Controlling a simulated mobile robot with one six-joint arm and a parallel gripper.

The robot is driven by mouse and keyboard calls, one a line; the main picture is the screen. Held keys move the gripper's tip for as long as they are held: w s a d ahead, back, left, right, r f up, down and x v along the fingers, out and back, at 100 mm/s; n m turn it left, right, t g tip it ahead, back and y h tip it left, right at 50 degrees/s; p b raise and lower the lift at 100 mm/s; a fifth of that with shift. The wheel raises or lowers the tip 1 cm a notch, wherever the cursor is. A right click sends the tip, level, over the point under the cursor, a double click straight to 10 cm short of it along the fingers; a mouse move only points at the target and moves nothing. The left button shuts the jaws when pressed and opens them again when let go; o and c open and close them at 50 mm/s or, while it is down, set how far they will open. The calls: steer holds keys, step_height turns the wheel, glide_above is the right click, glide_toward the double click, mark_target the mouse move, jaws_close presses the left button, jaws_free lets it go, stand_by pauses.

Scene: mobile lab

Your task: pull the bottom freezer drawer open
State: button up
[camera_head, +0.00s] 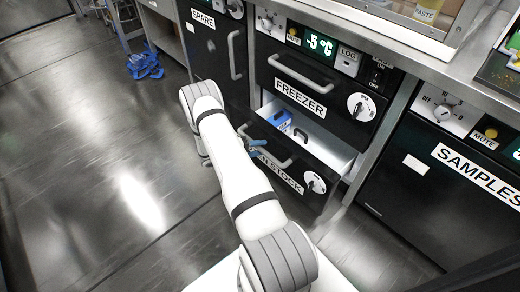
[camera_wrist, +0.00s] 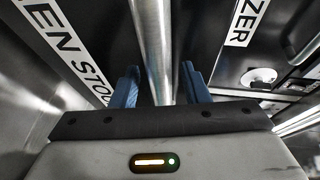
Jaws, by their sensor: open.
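The bottom freezer drawer (camera_head: 262,130) has a black front with a label partly reading "STOCK". It stands partly open, with its white inside showing. Its bar handle (camera_head: 283,161) is partly hidden by my arm and gripper. My gripper (camera_head: 255,147) is at this handle. In the wrist view my gripper (camera_wrist: 162,88) has its two blue fingers apart, with the metal handle bar (camera_wrist: 153,45) between them. A gap shows on both sides of the bar, so the fingers are not closed on it. The drawer label (camera_wrist: 65,50) is left of the bar there.
A blue box (camera_head: 280,120) lies inside the drawer. The upper FREEZER drawer (camera_head: 310,75) is shut above. The SPARE unit (camera_head: 205,45) is at left and the SAMPLES unit (camera_head: 430,180) at right. Blue items (camera_head: 145,64) lie on the floor. The floor at left is clear.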

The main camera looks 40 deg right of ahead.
steer(key=shift+d, duration=0.15)
steer(key=shift+c, duration=0.3)
jaws_close()
